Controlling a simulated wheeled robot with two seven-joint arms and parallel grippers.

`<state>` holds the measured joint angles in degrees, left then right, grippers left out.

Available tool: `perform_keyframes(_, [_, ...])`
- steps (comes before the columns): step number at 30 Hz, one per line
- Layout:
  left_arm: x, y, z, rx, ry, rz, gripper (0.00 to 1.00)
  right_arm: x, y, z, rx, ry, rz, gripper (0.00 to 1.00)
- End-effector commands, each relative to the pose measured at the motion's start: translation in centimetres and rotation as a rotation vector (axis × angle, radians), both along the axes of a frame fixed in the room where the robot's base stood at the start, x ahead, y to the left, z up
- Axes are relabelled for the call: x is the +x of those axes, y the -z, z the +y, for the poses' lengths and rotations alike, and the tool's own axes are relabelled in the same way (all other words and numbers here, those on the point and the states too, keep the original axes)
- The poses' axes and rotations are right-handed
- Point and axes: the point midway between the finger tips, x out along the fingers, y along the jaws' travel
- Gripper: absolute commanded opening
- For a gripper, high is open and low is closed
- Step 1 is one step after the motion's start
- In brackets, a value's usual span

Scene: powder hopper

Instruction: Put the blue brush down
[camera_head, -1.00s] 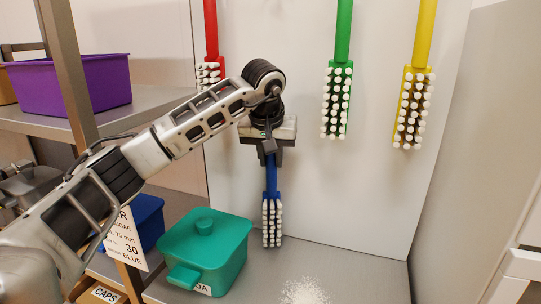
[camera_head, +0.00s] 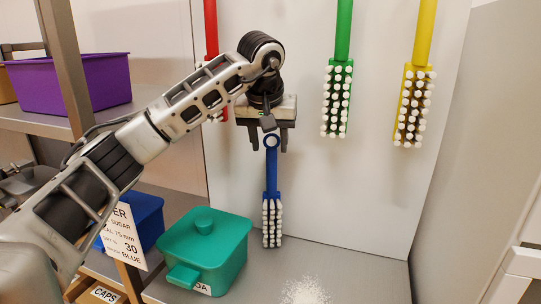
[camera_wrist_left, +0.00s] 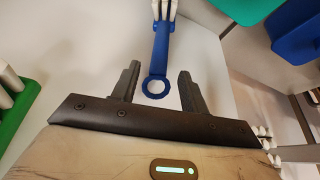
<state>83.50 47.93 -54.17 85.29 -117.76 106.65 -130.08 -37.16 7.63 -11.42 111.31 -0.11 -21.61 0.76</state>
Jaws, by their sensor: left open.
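The blue brush (camera_head: 271,190) stands upright, bristle end down on the grey counter, close to the white back panel. Its handle ends in a ring at the top. My left gripper (camera_head: 268,145) is open above the brush, with the ring just below and between its fingertips. In the left wrist view, the blue brush (camera_wrist_left: 161,50) lies beyond the open left gripper (camera_wrist_left: 157,80), its ring in the gap and clear of both fingers. My right gripper is not in view.
A teal lidded box (camera_head: 205,250) stands on the counter left of the brush. White powder (camera_head: 304,291) lies in front. Red (camera_head: 211,30), green (camera_head: 337,95) and yellow (camera_head: 413,100) brushes hang on the panel. A shelf with a purple bin (camera_head: 70,85) is at left.

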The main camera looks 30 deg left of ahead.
Motion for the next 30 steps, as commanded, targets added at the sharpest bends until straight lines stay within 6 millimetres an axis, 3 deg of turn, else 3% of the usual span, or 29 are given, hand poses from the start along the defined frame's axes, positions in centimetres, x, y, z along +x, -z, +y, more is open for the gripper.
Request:
perform_keyframes(6, [-1.7,-4.4,-0.8,0.001,0.0,-0.004,0.44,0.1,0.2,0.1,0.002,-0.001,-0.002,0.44])
perform_keyframes(12, [-2.5,-6.6,-1.1,0.002,0.001,0.0,0.44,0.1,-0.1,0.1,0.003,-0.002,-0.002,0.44])
perform_keyframes(30, [-2.7,-7.0,-1.2,0.0,0.001,0.0,0.44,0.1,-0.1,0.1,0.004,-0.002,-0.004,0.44])
